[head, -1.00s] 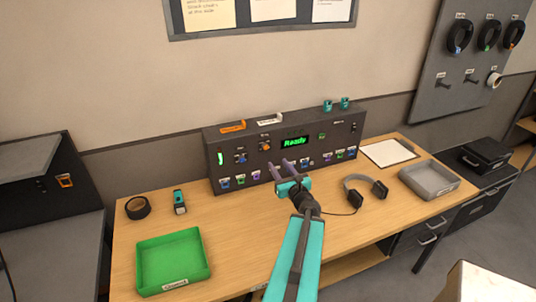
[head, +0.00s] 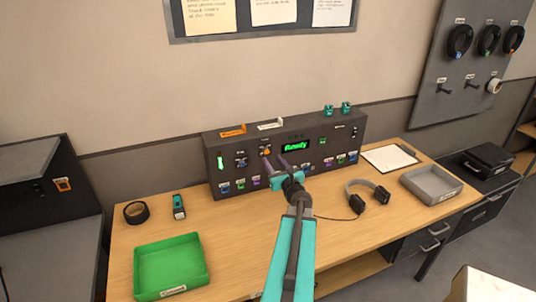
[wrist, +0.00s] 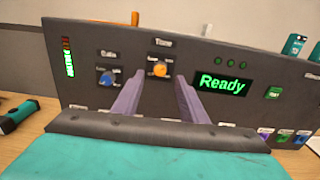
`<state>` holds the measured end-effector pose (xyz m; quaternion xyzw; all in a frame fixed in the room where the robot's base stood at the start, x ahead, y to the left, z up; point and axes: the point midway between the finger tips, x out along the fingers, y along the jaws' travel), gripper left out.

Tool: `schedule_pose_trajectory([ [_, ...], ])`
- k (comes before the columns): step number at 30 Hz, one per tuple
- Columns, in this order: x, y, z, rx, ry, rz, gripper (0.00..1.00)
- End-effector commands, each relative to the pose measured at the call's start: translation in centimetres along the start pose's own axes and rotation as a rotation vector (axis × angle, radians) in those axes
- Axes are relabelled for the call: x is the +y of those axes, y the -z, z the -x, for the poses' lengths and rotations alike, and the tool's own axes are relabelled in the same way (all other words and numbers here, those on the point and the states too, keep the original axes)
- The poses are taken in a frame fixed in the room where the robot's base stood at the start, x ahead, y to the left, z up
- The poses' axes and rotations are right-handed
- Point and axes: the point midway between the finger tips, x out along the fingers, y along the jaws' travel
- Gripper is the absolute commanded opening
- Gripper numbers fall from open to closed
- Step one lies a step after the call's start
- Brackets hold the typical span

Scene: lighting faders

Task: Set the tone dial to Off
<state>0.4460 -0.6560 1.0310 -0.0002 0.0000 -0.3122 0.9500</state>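The tone dial is a small orange knob (wrist: 160,69) under a "Tone" label on the dark control panel (head: 225,165). In the wrist view it sits between and beyond my two fingertips; in the head view the orange knob (head: 266,152) shows just above the left fingertip. The knob's pointer setting is too small to read. My gripper (head: 275,164) has its purple fingers spread apart with nothing between them, in front of the panel. In the wrist view my gripper (wrist: 157,95) points at the panel, and contact with the dial cannot be told.
A blue dial (wrist: 107,78) is left of the tone dial. A green "Ready" display (wrist: 222,84) is to its right. Several coloured faders line the panel's lower edge. A green tray (head: 190,240), headphones (head: 368,194) and a grey tray (head: 453,190) are on the desk.

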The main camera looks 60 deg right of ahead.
Motion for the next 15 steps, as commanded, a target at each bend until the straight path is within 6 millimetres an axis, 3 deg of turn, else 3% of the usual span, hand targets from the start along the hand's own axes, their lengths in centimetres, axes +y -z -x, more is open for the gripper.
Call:
schedule_pose_trajectory([
  [15, -0.1, -0.1, -4.7, 0.000, 0.000, -0.001, 0.39],
])
